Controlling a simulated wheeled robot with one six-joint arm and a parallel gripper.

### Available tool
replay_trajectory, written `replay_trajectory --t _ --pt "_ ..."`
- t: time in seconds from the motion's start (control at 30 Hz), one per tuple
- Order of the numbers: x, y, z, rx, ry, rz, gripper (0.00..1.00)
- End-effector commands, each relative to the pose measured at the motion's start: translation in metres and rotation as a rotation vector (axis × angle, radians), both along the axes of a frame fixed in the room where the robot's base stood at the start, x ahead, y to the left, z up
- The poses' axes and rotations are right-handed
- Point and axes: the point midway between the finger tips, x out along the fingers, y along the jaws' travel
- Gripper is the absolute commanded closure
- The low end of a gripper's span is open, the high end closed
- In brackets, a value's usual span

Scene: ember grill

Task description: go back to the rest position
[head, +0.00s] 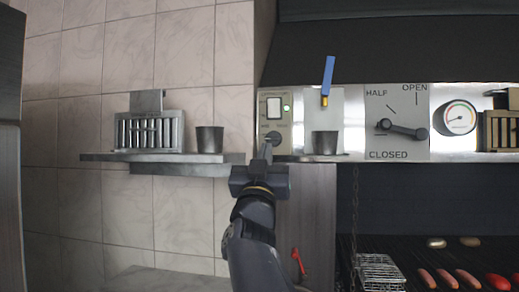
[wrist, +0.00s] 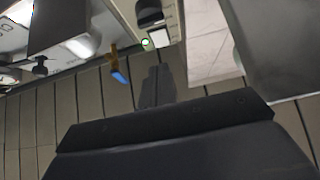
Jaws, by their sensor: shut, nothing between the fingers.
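My gripper (head: 266,150) is raised in the middle of the head view, in front of the extractor control panel (head: 262,122). Its fingers are together with nothing between them. The fingertips overlap the area just below the panel's dark knob (head: 273,137); I cannot tell whether they touch it. In the wrist view the closed fingers (wrist: 157,85) point up, with the panel's white switch (wrist: 167,36) and lit green lamp (wrist: 145,43) beyond them.
A wall shelf (head: 110,156) at left holds a slotted metal rack (head: 150,130) and a dark cup (head: 210,139). Right of the panel are another cup (head: 325,143), a blue-handled tool (head: 328,77), a damper lever (head: 402,129) and a gauge (head: 459,118). Sausages (head: 447,278) lie on the grill at lower right.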

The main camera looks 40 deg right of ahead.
Motion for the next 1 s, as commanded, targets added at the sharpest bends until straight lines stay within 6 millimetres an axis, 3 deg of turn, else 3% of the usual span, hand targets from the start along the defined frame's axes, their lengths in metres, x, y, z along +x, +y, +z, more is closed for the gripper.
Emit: replay_trajectory --t 0.53,1.0 --pt "0.000 0.000 0.002 0.000 -0.001 -0.001 1.00" --pt "0.033 -0.039 0.071 -0.001 -0.001 -0.003 1.00"
